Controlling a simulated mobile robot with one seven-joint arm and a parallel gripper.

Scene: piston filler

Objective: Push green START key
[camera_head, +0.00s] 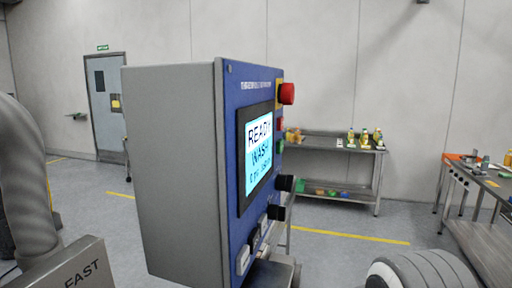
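A control box with a blue front panel (234,130) and grey side stands in the middle of the head view, seen at a steep angle. A small green key (280,147) sits on the panel's right part, below a small red button (280,124). I take it for the START key; no label is readable on it. A lit screen (259,153) left of it reads "READY" and "WASH", with a smaller line below. I see no gripper fingers in this view, and nothing visibly touches the green key.
A large red button (287,93) sticks out at the panel's upper right. Black knobs (285,183) stick out lower down. A grey box marked FAST (78,272) is at lower left. A bench (333,148) with bottles stands behind; another table (482,181) is at right.

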